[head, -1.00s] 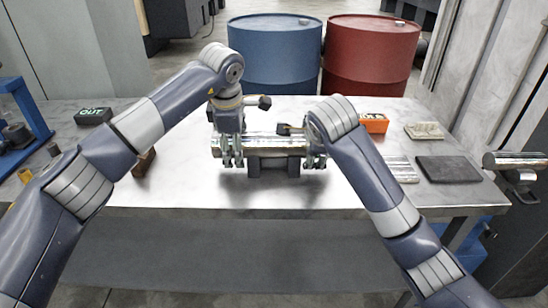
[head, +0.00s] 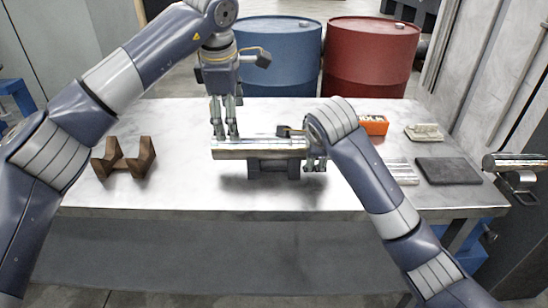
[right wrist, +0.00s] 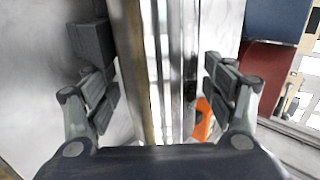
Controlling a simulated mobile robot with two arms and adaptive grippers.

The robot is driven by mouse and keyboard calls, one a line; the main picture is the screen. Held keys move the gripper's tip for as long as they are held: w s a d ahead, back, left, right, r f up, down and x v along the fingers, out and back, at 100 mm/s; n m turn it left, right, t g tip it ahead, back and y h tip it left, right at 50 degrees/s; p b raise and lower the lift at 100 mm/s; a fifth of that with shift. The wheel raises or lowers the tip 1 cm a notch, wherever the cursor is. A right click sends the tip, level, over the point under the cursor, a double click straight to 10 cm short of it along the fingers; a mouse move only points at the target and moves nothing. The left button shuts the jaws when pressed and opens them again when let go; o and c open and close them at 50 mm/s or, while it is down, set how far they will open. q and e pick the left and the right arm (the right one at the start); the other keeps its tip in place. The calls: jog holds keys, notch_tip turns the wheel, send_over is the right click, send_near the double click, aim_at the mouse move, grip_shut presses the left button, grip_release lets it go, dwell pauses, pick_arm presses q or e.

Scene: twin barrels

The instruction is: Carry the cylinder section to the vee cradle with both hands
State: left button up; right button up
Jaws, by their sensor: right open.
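The cylinder section (head: 258,148), a shiny metal tube, lies level across a dark support block (head: 274,168) at mid-table. The brown vee cradle (head: 124,160) stands at the table's left, empty. My left gripper (head: 225,137) points down above the tube's left end, empty, its fingers apart; the tips look close to the tube's top, and I cannot tell whether they touch. My right gripper (head: 315,163) is at the tube's right end, partly hidden by my arm. In the right wrist view, the open fingers of my right gripper (right wrist: 160,95) stand on either side of the tube (right wrist: 175,70).
An orange bin (head: 374,125), a pale block (head: 424,132) and a dark mat (head: 447,171) lie on the table's right side. A blue barrel (head: 277,55) and a red barrel (head: 371,58) stand behind the table. The tabletop between cradle and tube is clear.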

jog(key=v, duration=1.2)
dwell(0.3)
